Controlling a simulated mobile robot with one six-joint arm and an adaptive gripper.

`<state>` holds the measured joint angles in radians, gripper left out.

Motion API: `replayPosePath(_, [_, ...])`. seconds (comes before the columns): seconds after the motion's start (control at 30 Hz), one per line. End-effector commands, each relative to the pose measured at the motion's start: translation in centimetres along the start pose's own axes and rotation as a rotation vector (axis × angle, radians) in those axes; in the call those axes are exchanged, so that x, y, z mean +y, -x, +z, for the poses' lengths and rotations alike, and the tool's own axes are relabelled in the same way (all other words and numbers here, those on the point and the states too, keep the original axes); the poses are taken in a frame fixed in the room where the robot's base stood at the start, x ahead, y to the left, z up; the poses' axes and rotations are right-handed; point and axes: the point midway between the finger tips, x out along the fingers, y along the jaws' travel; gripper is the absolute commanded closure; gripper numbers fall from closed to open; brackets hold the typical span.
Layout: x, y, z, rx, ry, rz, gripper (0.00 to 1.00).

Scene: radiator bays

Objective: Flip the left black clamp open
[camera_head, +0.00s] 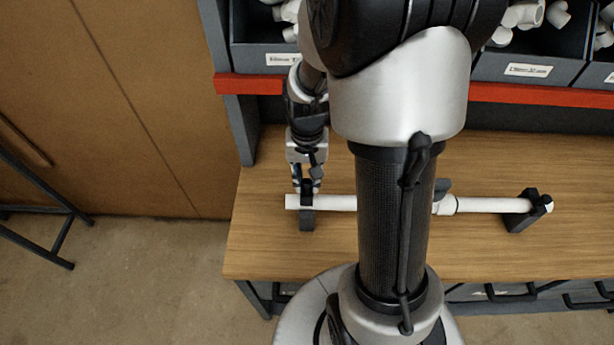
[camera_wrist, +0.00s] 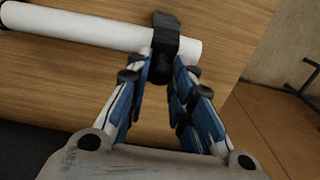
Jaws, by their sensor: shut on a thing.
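The left black clamp (camera_head: 306,219) stands on the wooden bench at the left end of a white pipe (camera_head: 340,203). In the wrist view the clamp (camera_wrist: 165,38) has a black strap lying over the white pipe (camera_wrist: 100,32). My gripper (camera_head: 306,184) reaches it from behind. In the wrist view my gripper (camera_wrist: 161,75) has its blue-sided fingers on either side of the clamp's black lower end, shut on it. The fingertips partly hide that end. The right black clamp (camera_head: 522,212) holds the pipe's other end.
Grey bins (camera_head: 530,55) of white fittings stand on a shelf with a red edge (camera_head: 540,96) behind the bench (camera_head: 470,240). My arm hides the pipe's middle. Bare bench lies in front of the pipe. A dark metal frame (camera_head: 45,215) stands at the far left.

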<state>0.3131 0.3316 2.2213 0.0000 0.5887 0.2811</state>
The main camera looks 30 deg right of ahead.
Motion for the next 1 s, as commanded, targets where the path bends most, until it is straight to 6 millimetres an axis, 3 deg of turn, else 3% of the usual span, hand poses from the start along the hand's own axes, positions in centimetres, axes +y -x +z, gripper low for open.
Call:
replayPosePath(0.27, [0.0,0.1,-0.1,-0.004,0.0,0.0,1.0])
replayPosePath(0.7, [0.0,0.7,-1.8,-0.23,-0.001,0.001,1.0])
replayPosePath(1.0, [0.0,0.5,-1.9,-0.264,0.0,-0.001,1.0])
